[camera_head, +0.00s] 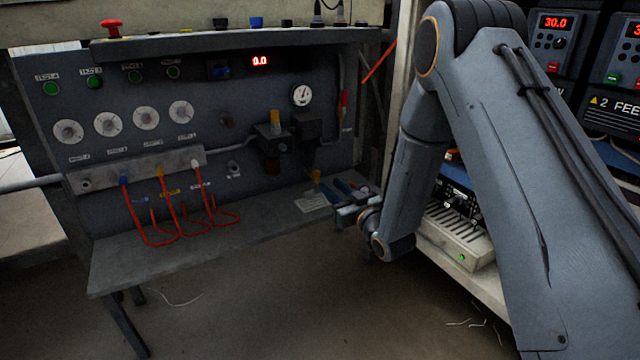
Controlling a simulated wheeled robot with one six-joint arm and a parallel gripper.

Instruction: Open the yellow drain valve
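A small yellow part, which looks like the drain valve (315,176), shows below the dark filter unit (311,128) at the right of the grey panel. Its handle position is too small to tell. My gripper (340,217) is near the right end of the bench shelf, below and to the right of the yellow part in the picture and apart from it. Its fingers point left. They are small and dark, and I cannot tell whether they are open. Nothing is visibly held.
A regulator with a yellow knob (275,119) stands left of the filter unit. A white card (311,201) and blue-handled tools (342,187) lie on the shelf (255,222). Red hoses (166,210) loop at left. A rack with a grey unit (460,237) stands behind my arm.

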